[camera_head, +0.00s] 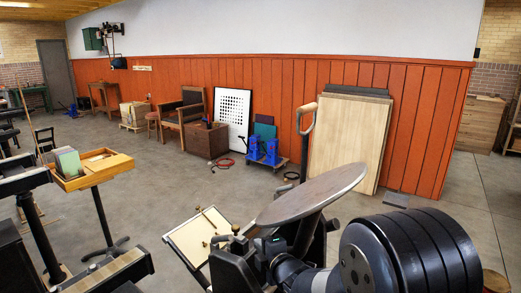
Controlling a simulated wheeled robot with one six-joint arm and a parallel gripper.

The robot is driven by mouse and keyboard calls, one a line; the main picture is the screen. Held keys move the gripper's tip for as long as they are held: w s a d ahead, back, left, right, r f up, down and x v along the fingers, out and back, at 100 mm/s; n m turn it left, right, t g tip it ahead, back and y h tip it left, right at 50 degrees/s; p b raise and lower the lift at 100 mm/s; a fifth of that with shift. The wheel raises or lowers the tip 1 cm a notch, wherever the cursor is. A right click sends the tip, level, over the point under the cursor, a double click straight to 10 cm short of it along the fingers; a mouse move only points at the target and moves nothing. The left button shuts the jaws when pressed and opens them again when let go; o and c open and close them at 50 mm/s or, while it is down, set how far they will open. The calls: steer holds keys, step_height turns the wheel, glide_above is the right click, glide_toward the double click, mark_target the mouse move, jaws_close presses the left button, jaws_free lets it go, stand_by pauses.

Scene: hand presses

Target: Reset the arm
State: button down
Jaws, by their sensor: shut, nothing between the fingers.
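My arm, black and ribbed, fills the lower right in the head view and reaches left. My gripper (238,258), dark and partly lost against other dark parts, is at the arm's left end, low in the picture. It looks shut, with nothing seen held in it. A tilted round disc (312,193) with a brownish top stands just behind and above the wrist. A lever with a wooden grip (306,113) rises behind the disc. I cannot tell whether my gripper touches anything.
A pale board in a frame (205,235) lies just left of the gripper. A wooden tray stand (113,169) and black machine parts (24,181) stand at left. Large wooden panels (348,140) lean on the red wall. The middle floor is clear.

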steer(key=s+d, duration=0.1)
steer(key=d+f+b, duration=0.1)
steer(key=shift+s+d+f, duration=0.1)
steer(key=shift+s+d, duration=0.2)
steer(key=shift+s, duration=0.1)
steer(key=w+a+b, duration=0.1)
steer(key=w+a+r+b, duration=0.1)
steer(key=a, duration=0.1)
steer(key=shift+w+a+r, duration=0.2)
steer(key=shift+w+a, duration=0.1)
steer(key=shift+r+p, duration=0.45)
steer(key=shift+p, duration=0.8)
